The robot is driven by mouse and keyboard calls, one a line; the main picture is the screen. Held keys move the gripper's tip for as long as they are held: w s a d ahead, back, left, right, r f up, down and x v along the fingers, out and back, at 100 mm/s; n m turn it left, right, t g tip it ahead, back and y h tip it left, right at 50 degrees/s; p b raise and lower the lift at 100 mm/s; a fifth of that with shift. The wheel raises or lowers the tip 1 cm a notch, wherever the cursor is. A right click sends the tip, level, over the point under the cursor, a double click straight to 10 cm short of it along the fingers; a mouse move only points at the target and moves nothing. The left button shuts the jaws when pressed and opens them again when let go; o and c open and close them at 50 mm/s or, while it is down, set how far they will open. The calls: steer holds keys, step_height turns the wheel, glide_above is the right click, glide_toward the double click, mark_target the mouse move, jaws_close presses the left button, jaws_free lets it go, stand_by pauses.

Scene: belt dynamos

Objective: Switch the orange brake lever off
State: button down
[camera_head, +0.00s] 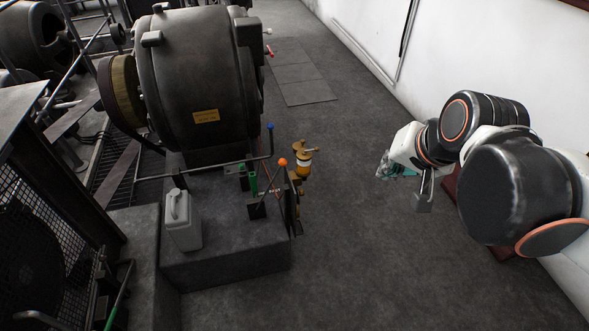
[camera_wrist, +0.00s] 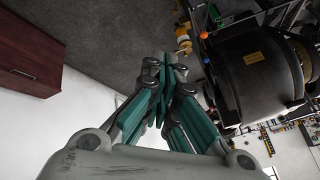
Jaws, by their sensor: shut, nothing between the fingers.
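The orange brake lever (camera_head: 282,163) shows in the head view as a thin rod with an orange ball on top, rising from the dark plinth in front of the dynamo. Its orange ball also shows in the wrist view (camera_wrist: 204,35), near the top. A blue-knobbed lever (camera_head: 270,127) stands just behind and left of it. My gripper (camera_head: 385,168) is out to the right of the levers, over the floor, well apart from them. In the wrist view my gripper (camera_wrist: 170,65) has its fingers together and empty.
The big dark dynamo (camera_head: 200,75) stands behind the levers. A brass fitting (camera_head: 304,158) is close right of the orange knob. A grey jerrycan (camera_head: 183,220) stands on the plinth (camera_head: 230,262). The floor between my gripper and the levers is clear. A dark red cabinet (camera_wrist: 28,55) is by the wall.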

steer(key=w+a+f+m+y+p, duration=0.1)
steer(key=w+a+f+m+y, duration=0.1)
steer(key=w+f+m, duration=0.35)
steer(key=w+a+f+m+g+y, duration=0.1)
steer(key=w+a+f+m, duration=0.15)
steer(key=w, duration=0.65)
steer(key=w+a+f+m+y+p, duration=0.1)
steer(key=w+f+m+y, duration=0.15)
steer(key=w+m, duration=0.4)
steer(key=w+a+f+m+y, duration=0.1)
steer(key=w+f+m+y, duration=0.1)
steer(key=f, duration=0.9)
steer(key=w+a+f+m+y, duration=0.1)
steer(key=w+f+m, duration=0.3)
steer(key=f, duration=0.7)
steer(key=shift+a+f+m+y+p, duration=0.2)
steer(key=shift+a+m+y+p, duration=0.3)
steer(key=shift+m, duration=0.65)
steer(key=shift+a, duration=0.1)
steer(key=w+r+b+x, duration=0.1)
steer(key=b+x, duration=0.4)
steer(key=x, duration=0.8)
steer(key=shift+a+r, duration=0.25)
steer(key=shift+r, duration=0.2)
